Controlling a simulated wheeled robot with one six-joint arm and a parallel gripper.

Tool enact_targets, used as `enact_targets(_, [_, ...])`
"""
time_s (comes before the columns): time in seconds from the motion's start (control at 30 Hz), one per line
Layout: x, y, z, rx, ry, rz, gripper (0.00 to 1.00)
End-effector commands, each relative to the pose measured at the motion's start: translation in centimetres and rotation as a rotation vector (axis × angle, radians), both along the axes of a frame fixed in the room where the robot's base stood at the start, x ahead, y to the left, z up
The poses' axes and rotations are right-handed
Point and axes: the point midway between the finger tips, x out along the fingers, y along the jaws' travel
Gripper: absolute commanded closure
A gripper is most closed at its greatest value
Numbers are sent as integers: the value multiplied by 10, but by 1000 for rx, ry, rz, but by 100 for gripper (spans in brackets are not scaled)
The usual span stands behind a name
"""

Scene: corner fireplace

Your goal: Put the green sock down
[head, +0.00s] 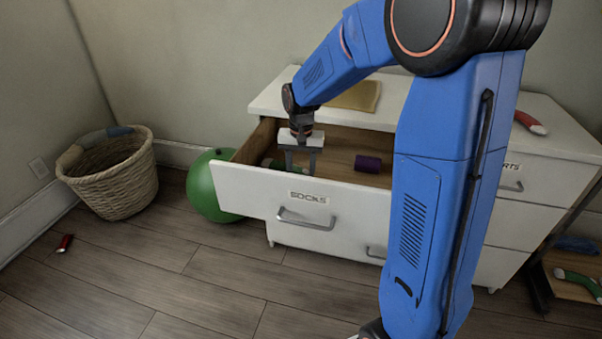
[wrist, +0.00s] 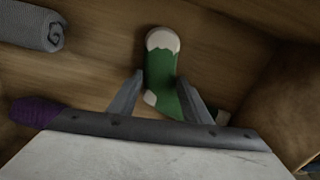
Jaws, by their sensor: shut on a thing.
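My gripper (head: 300,168) reaches down into the open top drawer (head: 249,190) labelled SOCKS. In the wrist view my gripper (wrist: 160,80) has its fingers on either side of the green sock (wrist: 161,68), shut on it. The sock has a white toe and a white heel patch, and its far end is partly hidden by my gripper. It is over the drawer's wooden floor; I cannot tell if it touches. In the head view a bit of green (head: 268,162) shows left of the fingers.
A purple rolled sock (head: 368,163) lies in the drawer to the right. A grey roll (wrist: 34,30) shows in the wrist view. A green ball (head: 205,185) and a wicker basket (head: 112,182) stand left of the dresser. A red thing (head: 65,243) lies on the floor.

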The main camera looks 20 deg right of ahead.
Motion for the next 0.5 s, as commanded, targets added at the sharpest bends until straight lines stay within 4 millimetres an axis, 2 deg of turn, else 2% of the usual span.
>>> enact_targets(0.17, [0, 0, -2, 0, 0, 0, 77])
enact_targets(0.2, [0, 0, -3, 0, 0, 0, 54])
enact_targets(0.27, [0, 0, -2, 0, 0, 0, 39])
enact_targets(0.3, [0, 0, -2, 0, 0, 0, 37])
enact_targets(0.5, [0, 0, -2, 0, 0, 0, 37])
